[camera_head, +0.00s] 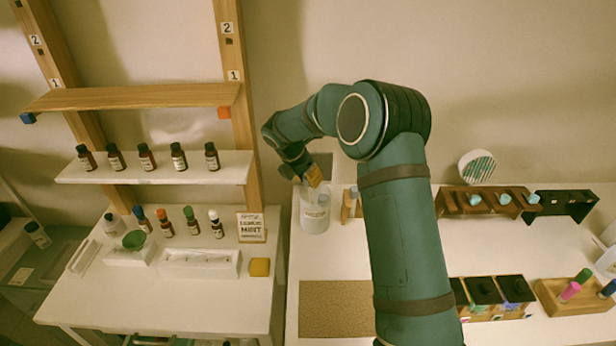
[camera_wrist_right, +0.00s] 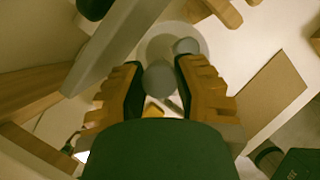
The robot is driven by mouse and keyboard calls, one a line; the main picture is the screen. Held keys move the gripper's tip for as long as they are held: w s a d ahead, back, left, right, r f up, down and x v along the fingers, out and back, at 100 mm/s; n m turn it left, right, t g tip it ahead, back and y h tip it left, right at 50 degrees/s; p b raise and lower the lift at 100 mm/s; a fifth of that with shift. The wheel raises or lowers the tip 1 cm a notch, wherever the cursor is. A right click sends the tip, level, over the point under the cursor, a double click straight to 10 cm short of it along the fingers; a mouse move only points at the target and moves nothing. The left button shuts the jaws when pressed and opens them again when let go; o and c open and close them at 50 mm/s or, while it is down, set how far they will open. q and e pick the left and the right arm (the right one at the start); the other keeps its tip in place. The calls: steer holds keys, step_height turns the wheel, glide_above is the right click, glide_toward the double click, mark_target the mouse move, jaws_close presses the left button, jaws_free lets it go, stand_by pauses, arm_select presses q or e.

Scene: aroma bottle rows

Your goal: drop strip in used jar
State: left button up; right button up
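The jar (camera_head: 314,214), whitish with a pale label, stands upright on the right-hand table. My right gripper (camera_head: 304,178) points down just above its mouth. In the right wrist view, a round grey piece (camera_wrist_right: 160,80) sits between the fingers (camera_wrist_right: 159,88) and appears to touch both pads; I take it as the top of the strip. The rest of the strip is hidden. The pale round jar (camera_wrist_right: 153,50) lies below, and a second, smaller grey round piece (camera_wrist_right: 186,47) shows within its outline. My left gripper is not in view.
A brown mat (camera_head: 335,308) lies in front of the jar. A small wooden holder (camera_head: 350,205) stands close to its right. A shelf (camera_head: 150,168) with several dark bottles and a sign (camera_head: 251,227) are to the left. Dark boxes (camera_head: 485,292) stand at the right.

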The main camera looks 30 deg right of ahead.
steer(key=o, duration=0.4)
steer(key=v, duration=1.2)
stand_by(0.4)
